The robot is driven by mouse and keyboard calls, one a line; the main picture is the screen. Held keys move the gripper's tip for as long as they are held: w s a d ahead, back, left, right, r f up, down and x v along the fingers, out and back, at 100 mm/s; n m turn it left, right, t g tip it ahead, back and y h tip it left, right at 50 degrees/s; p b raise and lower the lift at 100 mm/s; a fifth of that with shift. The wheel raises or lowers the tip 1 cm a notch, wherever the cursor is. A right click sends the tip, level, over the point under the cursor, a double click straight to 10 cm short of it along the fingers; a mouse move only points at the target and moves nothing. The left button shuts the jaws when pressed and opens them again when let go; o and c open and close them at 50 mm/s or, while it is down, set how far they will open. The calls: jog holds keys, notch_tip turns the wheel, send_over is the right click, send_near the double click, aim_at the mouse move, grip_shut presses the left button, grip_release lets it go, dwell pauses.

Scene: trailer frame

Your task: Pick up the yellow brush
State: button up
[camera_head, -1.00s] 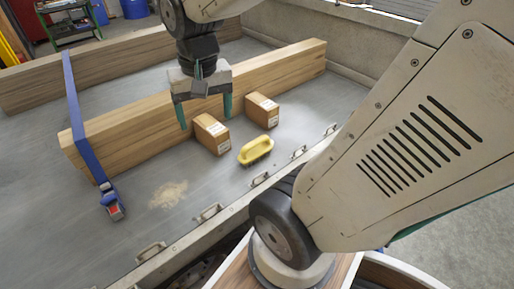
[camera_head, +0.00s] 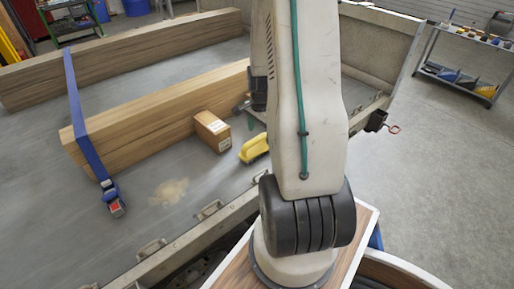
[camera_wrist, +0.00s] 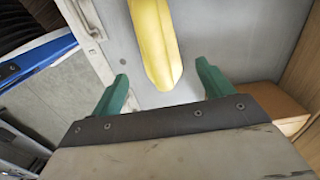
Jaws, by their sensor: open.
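The yellow brush (camera_head: 253,149) lies on the grey trailer bed. My arm hides its right part in the head view. In the wrist view the brush (camera_wrist: 155,40) runs from the top edge down to between the two green fingers. My gripper (camera_wrist: 162,72) is open and empty, with one finger on each side of the brush's near end in the picture. How high the fingertips are above the bed is hard to tell. In the head view my arm hides most of the gripper; one green finger shows just behind the brush.
A cardboard box (camera_head: 212,131) stands left of the brush, before a long wooden beam (camera_head: 150,118). A brown box (camera_wrist: 280,108) is close to the right finger in the wrist view. The trailer's side rail with metal latches (camera_head: 209,210) runs in front. A blue strap (camera_head: 85,135) crosses the beams.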

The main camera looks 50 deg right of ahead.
aim_at(258, 138)
jog(key=f, duration=0.3)
jog(key=a+f, duration=0.1)
jog(key=f, duration=0.1)
jog(key=shift+w+f, duration=0.15)
jog(key=shift+f, duration=0.2)
jog(key=c, duration=1.1)
